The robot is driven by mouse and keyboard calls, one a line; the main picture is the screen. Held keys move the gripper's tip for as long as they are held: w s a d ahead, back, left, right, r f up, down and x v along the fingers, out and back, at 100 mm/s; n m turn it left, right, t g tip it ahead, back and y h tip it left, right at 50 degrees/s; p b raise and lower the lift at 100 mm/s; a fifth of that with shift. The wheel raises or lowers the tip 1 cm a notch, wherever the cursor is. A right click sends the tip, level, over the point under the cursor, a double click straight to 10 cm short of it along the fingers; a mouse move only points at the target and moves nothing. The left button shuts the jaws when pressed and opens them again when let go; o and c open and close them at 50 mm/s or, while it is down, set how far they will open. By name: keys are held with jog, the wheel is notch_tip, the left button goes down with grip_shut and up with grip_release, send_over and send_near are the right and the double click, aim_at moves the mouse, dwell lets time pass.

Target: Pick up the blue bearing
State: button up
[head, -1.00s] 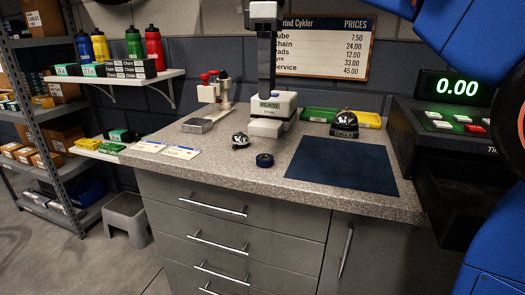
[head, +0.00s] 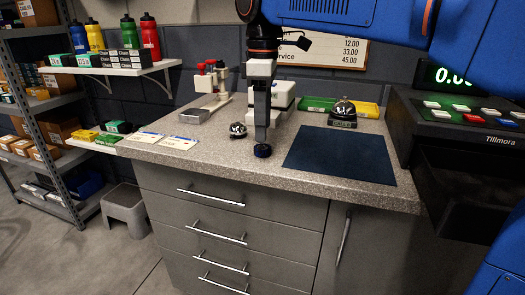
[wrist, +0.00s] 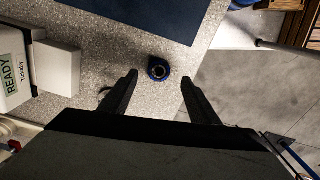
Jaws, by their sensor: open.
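The blue bearing (head: 263,151), a small dark-blue ring, lies on the speckled worktop (head: 213,155) near its front edge, left of the dark blue mat. It also shows in the wrist view (wrist: 158,69), past the fingertips and about midway between them. My gripper (wrist: 158,78) is open and empty, pointing down at the worktop. In the head view my gripper (head: 263,140) is above the bearing and overlaps its upper part. I cannot tell the exact height left between fingers and bearing.
The blue mat (head: 340,158) lies to the right. A silver-and-black bell (head: 343,110) and green (head: 318,104) and yellow (head: 368,110) trays are behind. A chrome part (head: 238,130) is left of my gripper. A white device (wrist: 55,70) stands close by. A till (head: 455,125) is at right.

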aim_at(261, 150)
jog(key=shift+w+a+f, duration=0.1)
jog(key=shift+a+f, duration=0.05)
jog(key=shift+f, duration=2.35)
jog(key=c, duration=1.2)
